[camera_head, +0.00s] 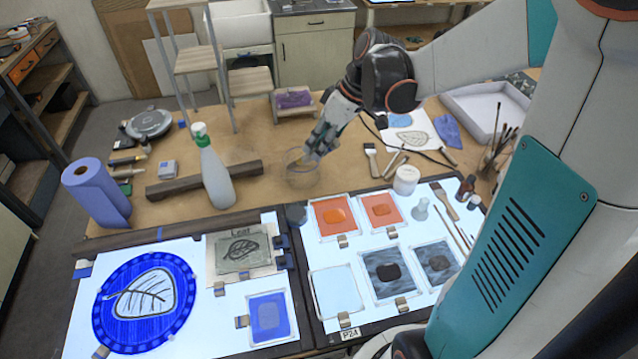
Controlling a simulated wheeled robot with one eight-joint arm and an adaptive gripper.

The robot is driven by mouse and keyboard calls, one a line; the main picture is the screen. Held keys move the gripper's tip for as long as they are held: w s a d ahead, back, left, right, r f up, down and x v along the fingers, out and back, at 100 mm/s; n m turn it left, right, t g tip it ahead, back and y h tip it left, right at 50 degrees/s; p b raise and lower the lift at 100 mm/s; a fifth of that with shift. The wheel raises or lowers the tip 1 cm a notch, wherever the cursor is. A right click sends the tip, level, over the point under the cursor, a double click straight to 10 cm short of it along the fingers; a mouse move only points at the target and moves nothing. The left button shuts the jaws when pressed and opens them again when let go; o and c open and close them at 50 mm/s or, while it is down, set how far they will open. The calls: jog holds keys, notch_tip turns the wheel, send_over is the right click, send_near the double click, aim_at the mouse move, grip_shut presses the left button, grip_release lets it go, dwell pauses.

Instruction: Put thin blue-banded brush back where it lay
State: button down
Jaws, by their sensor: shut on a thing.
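My gripper (318,150) is over the right side of a clear glass jar (302,172) on the brown table. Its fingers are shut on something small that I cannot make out. The fingers overlap the jar's rim in this view, and I cannot tell whether they touch it. No blue band shows at the fingertips. Thin brushes (457,229) lie on the right light panel (418,320), slanted near its right edge beside a wider brush (445,202). Their bands are too small to tell.
A spray bottle (213,175) and a dark wooden bar (165,189) stand left of the jar. A white tub (406,180), a flat brush (371,159) and a jar of brushes (496,155) are to the right. Orange and grey glass tiles lie on the right panel.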

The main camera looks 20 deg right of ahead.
jog(key=shift+s+f+n+t+y+b, duration=0.1)
jog(key=shift+n+t+y+b, duration=0.25)
jog(key=shift+t, duration=0.25)
jog(key=shift+f+t+y+b, duration=0.2)
jog(key=shift+t+y+b, duration=0.3)
jog(key=shift+b, duration=0.15)
jog(key=shift+n+t+y+b, duration=0.25)
jog(key=shift+n+t+b, duration=0.1)
jog(key=shift+t+b, duration=0.2)
jog(key=shift+y+b, duration=0.3)
jog(key=shift+b, duration=0.15)
jog(key=shift+r+t, duration=0.2)
jog(key=shift+t, duration=0.25)
jog(key=y+b, duration=0.1)
jog(key=b, duration=0.1)
jog(key=n+t+b, duration=0.1)
jog(key=shift+f+y+b, duration=0.25)
jog(key=shift+y+b, duration=0.1)
jog(key=shift+y, duration=0.05)
jog(key=shift+r+n+t+y+b, duration=0.1)
jog(key=shift+n+t+y+b, duration=0.35)
jog(key=shift+b, duration=0.35)
jog(key=shift+r+t, duration=0.25)
